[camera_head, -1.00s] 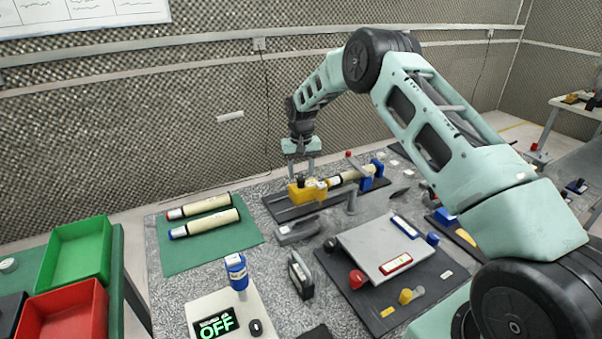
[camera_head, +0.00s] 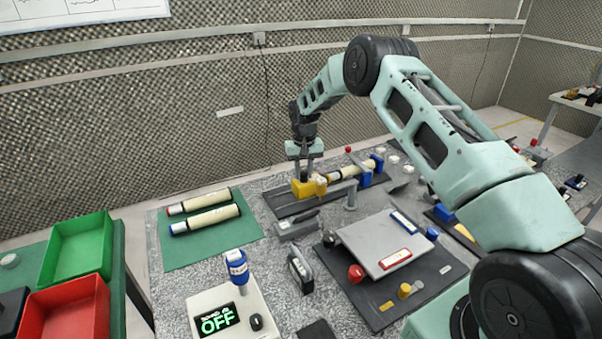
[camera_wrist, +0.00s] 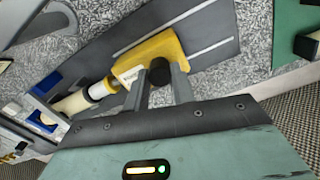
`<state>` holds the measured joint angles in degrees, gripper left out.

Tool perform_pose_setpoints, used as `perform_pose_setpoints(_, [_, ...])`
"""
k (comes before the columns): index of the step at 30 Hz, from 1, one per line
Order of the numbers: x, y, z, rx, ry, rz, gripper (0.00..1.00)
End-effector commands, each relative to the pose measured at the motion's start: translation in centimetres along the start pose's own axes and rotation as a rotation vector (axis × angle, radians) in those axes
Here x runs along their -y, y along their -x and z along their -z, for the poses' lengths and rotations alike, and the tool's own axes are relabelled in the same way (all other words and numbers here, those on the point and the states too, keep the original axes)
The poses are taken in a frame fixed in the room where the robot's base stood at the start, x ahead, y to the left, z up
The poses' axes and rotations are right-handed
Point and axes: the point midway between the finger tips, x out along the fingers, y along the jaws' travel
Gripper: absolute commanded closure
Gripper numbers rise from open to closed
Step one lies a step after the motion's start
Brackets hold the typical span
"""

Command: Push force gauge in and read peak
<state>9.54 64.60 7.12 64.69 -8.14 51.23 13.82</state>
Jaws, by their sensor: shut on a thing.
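The yellow force gauge (camera_head: 300,190) stands on a dark rail plate (camera_head: 283,206) at the back of the bench. My gripper (camera_head: 306,176) reaches down from above and is shut on the gauge's black knob (camera_wrist: 160,71); a finger shows on either side of the knob in the wrist view. The gauge (camera_wrist: 168,46) has a white label and its narrow end points at a cream tube (camera_wrist: 74,105) with a dark ring. The tube (camera_head: 352,172) lies in a blue holder (camera_head: 367,179). Whether gauge tip and tube touch is unclear. I cannot see any peak reading.
Two cream tubes (camera_head: 207,221) lie on a green mat (camera_head: 182,255) at left. A readout box (camera_head: 255,302) shows OFF at the front. Green (camera_head: 77,250) and red (camera_head: 70,306) trays stand at far left. A grey sloped panel (camera_head: 375,245) sits front right.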

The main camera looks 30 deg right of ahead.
Motion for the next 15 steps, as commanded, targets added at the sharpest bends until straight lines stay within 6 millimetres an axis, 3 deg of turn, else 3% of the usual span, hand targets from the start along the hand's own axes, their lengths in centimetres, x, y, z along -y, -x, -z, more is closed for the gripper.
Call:
perform_pose_setpoints(6, [-3.7, 0.0, 1.0, -0.004, -0.004, -0.004, 0.99])
perform_pose_setpoints(14, [-3.9, 0.1, 1.1, -0.004, -0.003, -0.005, 0.99])
perform_pose_setpoints(15, [-3.9, 0.1, 1.1, -0.004, -0.003, -0.005, 0.67])
